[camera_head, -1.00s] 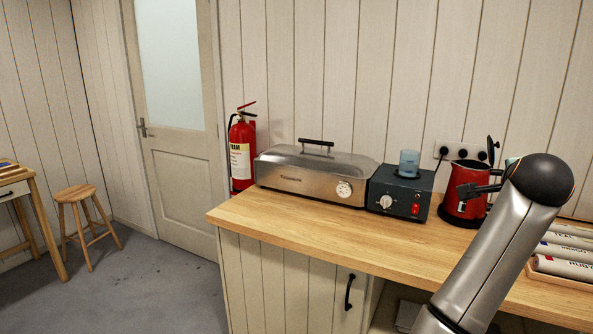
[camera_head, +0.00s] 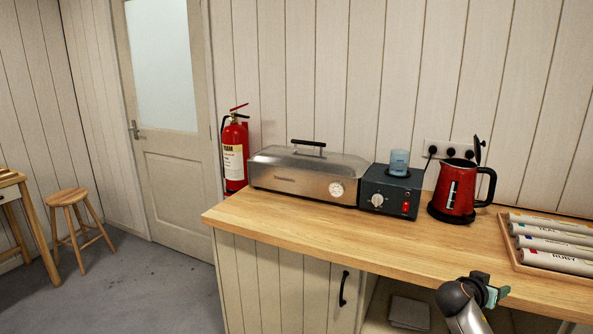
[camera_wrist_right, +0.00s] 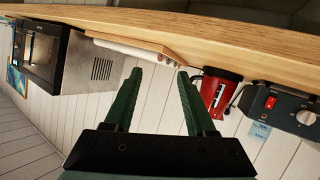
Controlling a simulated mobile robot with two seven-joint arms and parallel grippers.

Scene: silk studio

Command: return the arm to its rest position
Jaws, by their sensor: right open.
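My right gripper (camera_head: 493,292) shows small at the lower right of the head view, below and in front of the counter's front edge. In the right wrist view its two green fingers (camera_wrist_right: 158,95) stand apart with nothing between them. The wooden counter (camera_head: 300,222) runs above it in the head view; the wrist view shows the counter tilted along the top. My left gripper is in neither view.
On the counter stand a steel steamer (camera_head: 305,178), a dark heater box (camera_head: 390,192) with a blue cup (camera_head: 399,162), a red kettle (camera_head: 455,190) with its lid up, and a tray (camera_head: 515,262) of labelled rolls. A stool (camera_head: 68,197) stands at left. The counter's front is bare.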

